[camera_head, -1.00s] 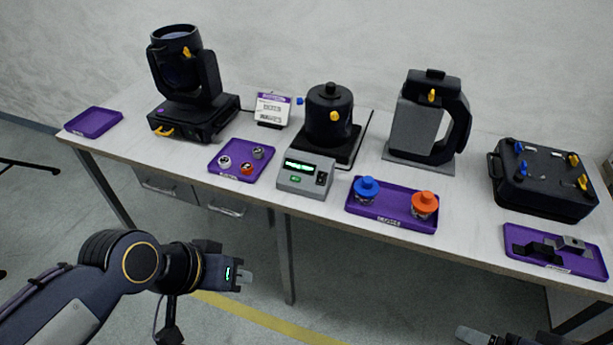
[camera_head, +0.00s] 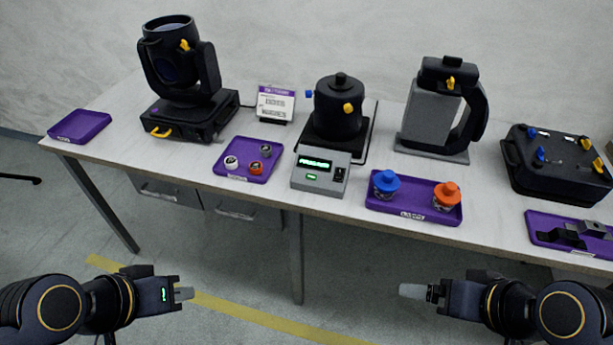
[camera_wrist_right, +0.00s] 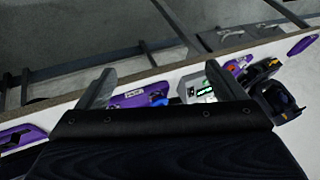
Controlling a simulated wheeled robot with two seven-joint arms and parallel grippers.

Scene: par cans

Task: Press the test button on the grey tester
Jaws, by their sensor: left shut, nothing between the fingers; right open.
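The grey tester (camera_head: 320,172) sits near the table's front edge, at the middle of the head view. Its top has a lit green display (camera_head: 316,162), a small green button (camera_head: 311,176) and a black switch (camera_head: 339,174). The tester also shows in the right wrist view (camera_wrist_right: 199,88), between the fingers. My left gripper (camera_head: 184,294) is shut and empty, in front of and below the table edge, left of the tester. My right gripper (camera_head: 413,291) is open and empty, in front of the table, right of the tester. Neither gripper touches anything.
A purple tray (camera_head: 219,169) with small round parts lies left of the tester. Another purple tray (camera_head: 398,207) with a blue-capped and an orange-capped piece lies right of it. A black can (camera_head: 338,112) stands behind the tester. The space in front of the table is clear.

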